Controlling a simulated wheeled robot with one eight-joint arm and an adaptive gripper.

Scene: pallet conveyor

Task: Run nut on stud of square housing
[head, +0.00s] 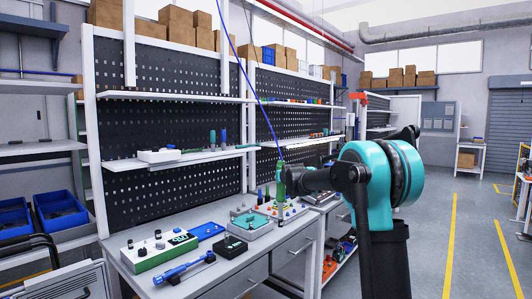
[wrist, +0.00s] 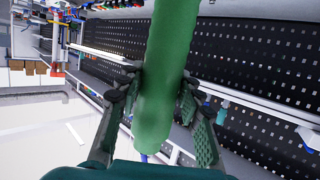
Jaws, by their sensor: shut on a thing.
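My gripper (head: 284,180) is shut around a green upright tool (head: 281,188), which hangs on a blue line from above. In the wrist view the fingers of my gripper (wrist: 160,92) press on both sides of the thick green body (wrist: 168,45). The tool is over the far part of the bench. A grey fixture with a teal-edged square piece (head: 250,222), possibly the square housing, lies on the bench left of and below the tool. A light plate with small coloured parts (head: 284,210) is under the tool. Nut and stud are too small to tell; the tool's lower end is unclear.
The bench (head: 215,277) also holds a white-and-green device (head: 160,249), a blue screwdriver-like tool (head: 184,268), a black box (head: 230,247) and a blue tray (head: 206,231). A shelf (head: 180,158) and black pegboard (head: 170,105) stand behind. The floor at right is open.

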